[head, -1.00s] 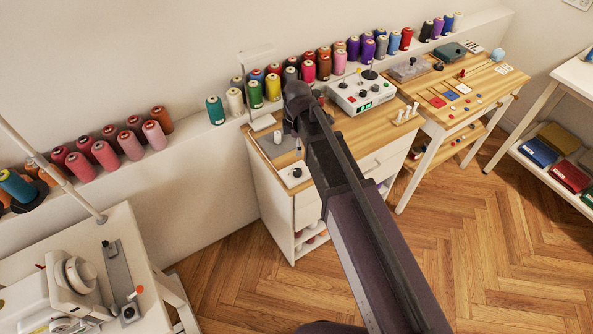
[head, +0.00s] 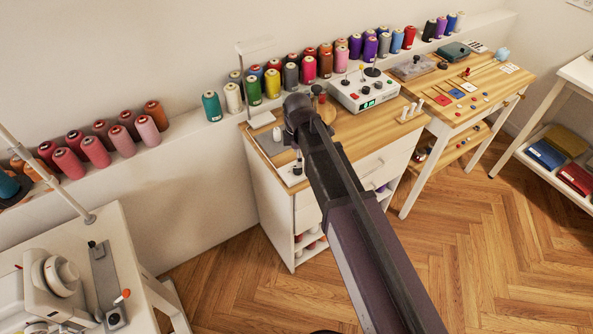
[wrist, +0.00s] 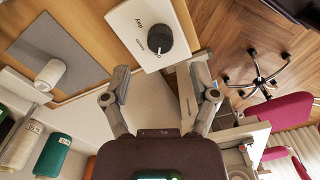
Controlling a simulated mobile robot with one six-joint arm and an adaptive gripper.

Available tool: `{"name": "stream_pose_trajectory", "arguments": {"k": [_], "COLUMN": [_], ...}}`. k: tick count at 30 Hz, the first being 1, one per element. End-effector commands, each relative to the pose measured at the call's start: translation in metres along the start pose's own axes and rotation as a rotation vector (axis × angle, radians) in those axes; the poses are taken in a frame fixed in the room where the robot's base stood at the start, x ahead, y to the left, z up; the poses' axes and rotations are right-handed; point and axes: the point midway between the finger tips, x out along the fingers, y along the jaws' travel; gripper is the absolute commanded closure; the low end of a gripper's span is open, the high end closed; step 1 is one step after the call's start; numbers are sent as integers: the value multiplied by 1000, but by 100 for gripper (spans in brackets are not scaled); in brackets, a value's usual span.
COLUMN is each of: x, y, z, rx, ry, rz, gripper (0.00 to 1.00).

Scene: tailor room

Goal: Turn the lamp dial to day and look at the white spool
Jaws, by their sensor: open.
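The lamp dial is a black knob (wrist: 156,37) on a white box (wrist: 124,22) with "day" printed beside it; another word is hard to read, and I cannot tell its setting. The box also shows in the head view (head: 286,172) at the desk's front left corner. The white spool (wrist: 50,75) stands on a grey mat (wrist: 75,57), left of the box; it also shows in the head view (head: 277,134). My gripper (wrist: 161,92) is open and empty, its fingers apart from the knob. In the head view my arm hides most of the gripper.
A slim white lamp (head: 261,119) stands at the desk's back left. A control box (head: 364,93) and small white pegs (head: 409,112) are to the right. Many coloured spools line the wall ledge (head: 190,142). A sewing machine (head: 58,285) is at lower left.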

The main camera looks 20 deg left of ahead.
Motion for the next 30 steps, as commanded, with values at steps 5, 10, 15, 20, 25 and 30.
{"name": "stream_pose_trajectory", "arguments": {"k": [5,10,15,20,25,30], "x": [18,31,42,50,53,53], "y": [0,0,0,0,0,0], "z": [0,0,0,0,0,0], "rx": [0,0,1,1,1,1], "ry": [0,0,0,0,0,0], "rz": [0,0,0,0,0,0], "gripper": [24,24,24,24,24,24]}}
